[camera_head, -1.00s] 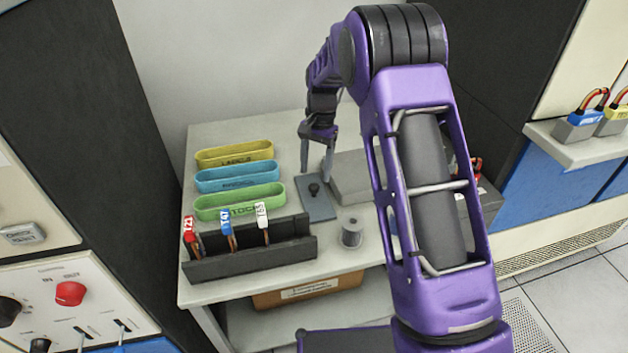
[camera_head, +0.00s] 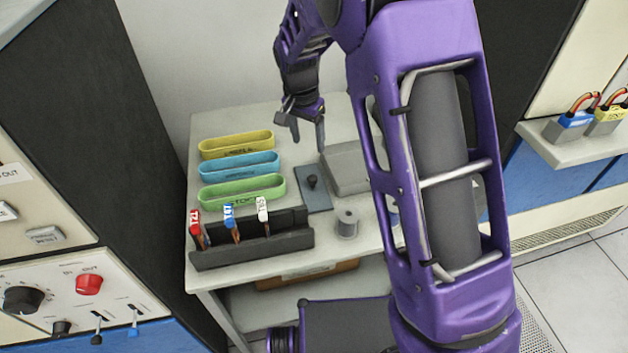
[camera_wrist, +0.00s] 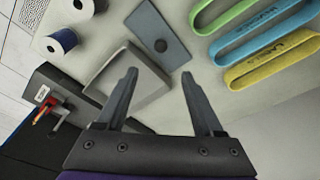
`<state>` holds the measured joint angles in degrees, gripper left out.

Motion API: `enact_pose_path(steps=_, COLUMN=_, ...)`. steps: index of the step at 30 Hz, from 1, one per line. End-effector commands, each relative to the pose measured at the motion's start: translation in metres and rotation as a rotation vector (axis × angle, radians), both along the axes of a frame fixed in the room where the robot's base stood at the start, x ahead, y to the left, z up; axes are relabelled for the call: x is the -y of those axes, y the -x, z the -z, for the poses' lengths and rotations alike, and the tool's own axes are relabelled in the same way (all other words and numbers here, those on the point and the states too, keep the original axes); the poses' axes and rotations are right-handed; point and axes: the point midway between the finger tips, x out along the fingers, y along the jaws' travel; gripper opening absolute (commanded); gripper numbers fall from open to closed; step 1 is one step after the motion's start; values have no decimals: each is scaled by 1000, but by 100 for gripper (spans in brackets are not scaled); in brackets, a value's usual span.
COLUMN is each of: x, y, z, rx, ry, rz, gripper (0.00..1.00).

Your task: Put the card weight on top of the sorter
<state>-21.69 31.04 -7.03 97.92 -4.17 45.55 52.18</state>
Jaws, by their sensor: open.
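The card weight (camera_head: 318,201) appears to be the flat blue-grey plate with a black knob. It lies on the table between the green tray and a grey block, and also shows in the wrist view (camera_wrist: 150,24). My gripper (camera_head: 302,132) is open and empty, above and behind the plate, not touching it. In the wrist view my two fingers (camera_wrist: 159,77) are spread, with the plate beyond the tips and the grey block near the left finger. I cannot tell which thing is the sorter.
Yellow (camera_head: 236,145), blue (camera_head: 238,166) and green (camera_head: 240,188) trays lie left of the plate. A dark rack (camera_head: 250,250) with tagged items stands in front. The grey block (camera_head: 345,165) sits to the right; a spool (camera_head: 346,224) stands nearer. My arm hides the table's right side.

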Motion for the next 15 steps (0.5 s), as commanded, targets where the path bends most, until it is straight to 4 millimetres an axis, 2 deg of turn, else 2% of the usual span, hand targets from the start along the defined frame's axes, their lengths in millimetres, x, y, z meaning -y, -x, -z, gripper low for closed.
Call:
enact_pose_path(steps=1, x=2, y=0, z=13, rx=-5, ry=1, rz=2, gripper=69)
enact_pose_path(steps=9, x=6, y=-8, z=72, rx=-7, ry=1, rz=1, gripper=69)
enact_pose_path(steps=15, x=9, y=-13, z=101, rx=-4, ry=-1, rz=0, gripper=69)
